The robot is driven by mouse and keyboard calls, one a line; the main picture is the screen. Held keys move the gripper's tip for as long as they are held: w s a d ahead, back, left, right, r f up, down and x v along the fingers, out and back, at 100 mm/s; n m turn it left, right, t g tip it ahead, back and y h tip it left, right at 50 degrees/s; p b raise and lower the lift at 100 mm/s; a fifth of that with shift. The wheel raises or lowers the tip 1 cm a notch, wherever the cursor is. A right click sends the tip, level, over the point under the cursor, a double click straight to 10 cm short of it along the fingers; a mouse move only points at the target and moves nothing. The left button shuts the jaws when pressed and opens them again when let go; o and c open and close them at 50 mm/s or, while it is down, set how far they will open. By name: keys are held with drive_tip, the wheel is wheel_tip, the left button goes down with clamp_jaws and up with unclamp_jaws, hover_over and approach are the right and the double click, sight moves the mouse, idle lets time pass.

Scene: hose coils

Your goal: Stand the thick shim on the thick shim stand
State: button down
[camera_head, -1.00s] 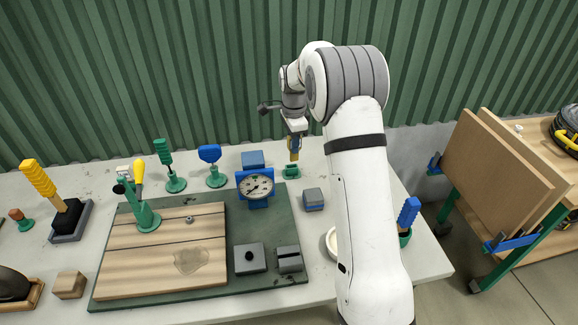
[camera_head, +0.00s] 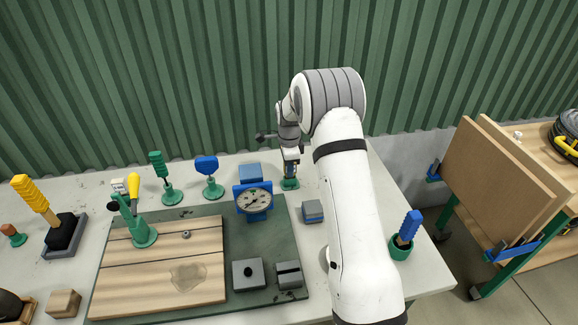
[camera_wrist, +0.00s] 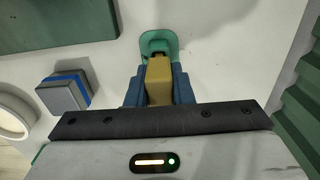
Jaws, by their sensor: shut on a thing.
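My gripper (camera_head: 291,172) is low over the table behind the dial gauge and to its right. In the wrist view its blue fingers (camera_wrist: 158,88) are shut on an ochre-yellow block, the thick shim (camera_wrist: 158,75). The green thick shim stand (camera_wrist: 160,40) is directly beyond the fingertips, and its base also shows under my gripper in the head view (camera_head: 289,185). The shim's far end meets or overlaps the stand in the picture. I cannot tell whether it is seated. In the head view my fingers mostly hide the shim.
The dial gauge (camera_head: 253,200) stands close on the left on a green mat (camera_head: 275,238). A green cup with a blue-handled tool (camera_head: 401,246) is near the right edge. Bare table surrounds the stand.

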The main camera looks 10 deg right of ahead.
drive_tip(key=c, duration=1.7)
unclamp_jaws()
drive_tip(key=shift+f, duration=0.15)
drive_tip(key=shift+c, duration=0.2)
drive_tip(key=o, duration=0.5)
drive_tip(key=shift+c, duration=0.2)
